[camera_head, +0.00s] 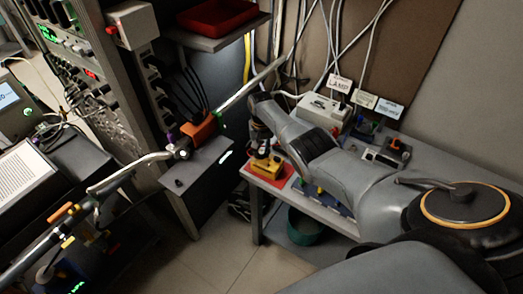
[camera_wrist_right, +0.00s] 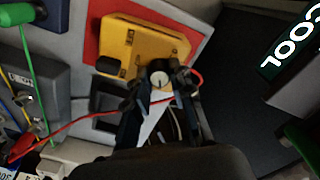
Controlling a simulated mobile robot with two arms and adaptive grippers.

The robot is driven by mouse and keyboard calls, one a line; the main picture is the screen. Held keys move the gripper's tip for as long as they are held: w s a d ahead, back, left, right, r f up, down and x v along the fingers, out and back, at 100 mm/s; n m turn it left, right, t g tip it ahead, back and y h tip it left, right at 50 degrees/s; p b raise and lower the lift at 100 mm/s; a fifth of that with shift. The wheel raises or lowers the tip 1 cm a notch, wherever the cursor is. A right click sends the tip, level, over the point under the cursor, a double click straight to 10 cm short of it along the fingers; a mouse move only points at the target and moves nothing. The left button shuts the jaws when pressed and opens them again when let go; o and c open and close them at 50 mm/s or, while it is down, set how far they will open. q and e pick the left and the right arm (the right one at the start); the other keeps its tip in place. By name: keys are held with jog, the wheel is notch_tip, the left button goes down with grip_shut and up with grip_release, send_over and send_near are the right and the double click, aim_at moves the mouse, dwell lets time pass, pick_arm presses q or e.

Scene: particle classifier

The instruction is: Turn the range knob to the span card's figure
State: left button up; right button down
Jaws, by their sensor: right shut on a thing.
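A yellow instrument box (camera_head: 265,168) sits on a red mat (camera_head: 250,178) at the near left end of the bench. It also shows in the right wrist view (camera_wrist_right: 140,42). My right gripper (camera_head: 266,147) reaches over it from the right. In the right wrist view its dark fingers (camera_wrist_right: 163,80) are shut on a small round pale knob (camera_wrist_right: 159,79) at the box's near edge. A dark mark shows on the knob; its scale figures cannot be read. Small white cards (camera_head: 364,99) stand at the back of the bench. One appears to read LAMP; I cannot tell which is the span card.
A white power strip or box (camera_head: 323,112) and cables stand at the bench's back. A red lead (camera_wrist_right: 75,122) runs across near my right fingers. A dark cabinet (camera_head: 205,185) stands left of the bench, and a teal bin (camera_head: 305,224) is below.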

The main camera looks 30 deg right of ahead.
aim_at(261, 152)
jog(key=shift+m, duration=0.3)
jog(key=c, duration=1.1)
grip_release()
jog(key=shift+c, duration=0.2)
jog(key=shift+r, duration=0.15)
notch_tip(261, 152, up, 12)
